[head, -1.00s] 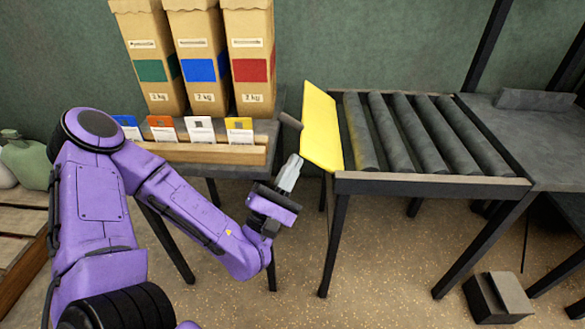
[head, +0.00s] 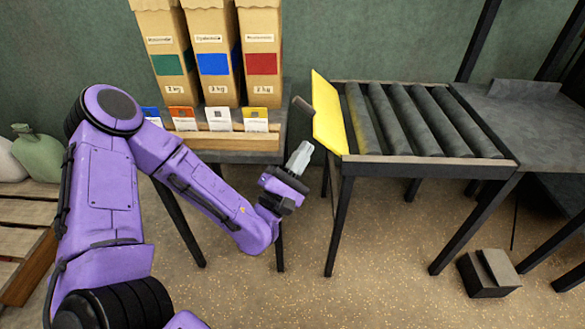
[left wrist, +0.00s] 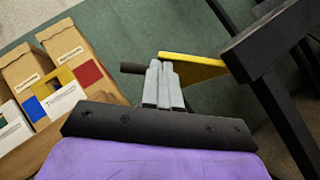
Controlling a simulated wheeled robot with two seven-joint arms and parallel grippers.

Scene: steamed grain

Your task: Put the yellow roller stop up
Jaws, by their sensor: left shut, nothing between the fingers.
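The yellow roller stop (head: 328,113) is a flat plate at the left end of the roller table, standing up and leaning outward to the left in the head view. A dark handle (head: 302,105) sticks out on its left side. My left gripper (head: 302,150) is shut and empty, just left of and below the plate. In the left wrist view the closed fingers (left wrist: 161,75) point up at the stop, with the yellow plate (left wrist: 190,67) behind and right of them and the handle (left wrist: 132,68) to their left. I cannot tell whether they touch it. My right gripper is not in view.
The roller table (head: 420,170) has several dark rollers. Left of it, a small table bears three paper bags (head: 213,70) and a wooden card rack (head: 225,141). A dark box (head: 488,272) lies on the floor at right.

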